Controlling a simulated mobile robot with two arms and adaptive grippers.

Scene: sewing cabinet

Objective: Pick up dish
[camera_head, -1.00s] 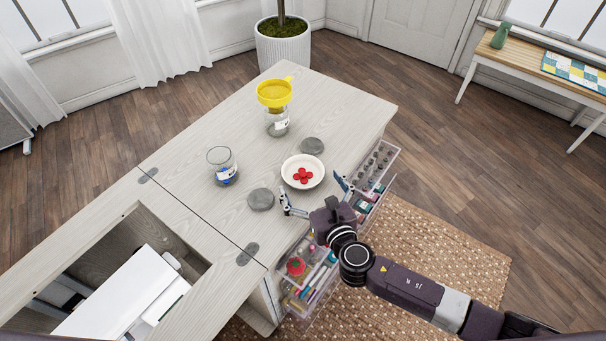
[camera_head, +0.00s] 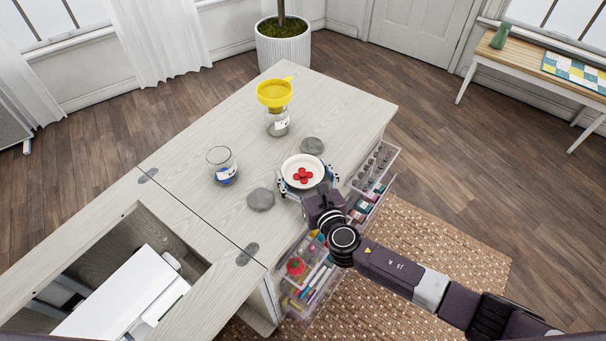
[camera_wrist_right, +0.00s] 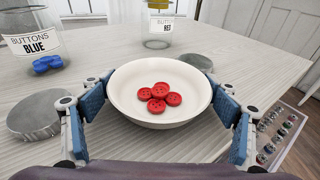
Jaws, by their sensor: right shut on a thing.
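A white round dish (camera_head: 291,167) with several red buttons (camera_head: 303,175) in it sits on the cabinet top. My right gripper (camera_head: 307,178) is around the dish, with one finger on either side, shut on it. In the right wrist view the dish (camera_wrist_right: 159,117) is level between the blue finger pads, and the red buttons (camera_wrist_right: 159,95) lie in its middle. I cannot tell whether it is lifted off the top. My left gripper is not in view.
On the cabinet top (camera_head: 330,100) stand a jar with blue buttons (camera_head: 221,160) and a jar with a yellow funnel (camera_head: 274,93). Grey round lids lie left (camera_head: 260,199) and behind (camera_head: 312,146) the dish. Open clear drawers (camera_head: 375,165) stick out at the right edge.

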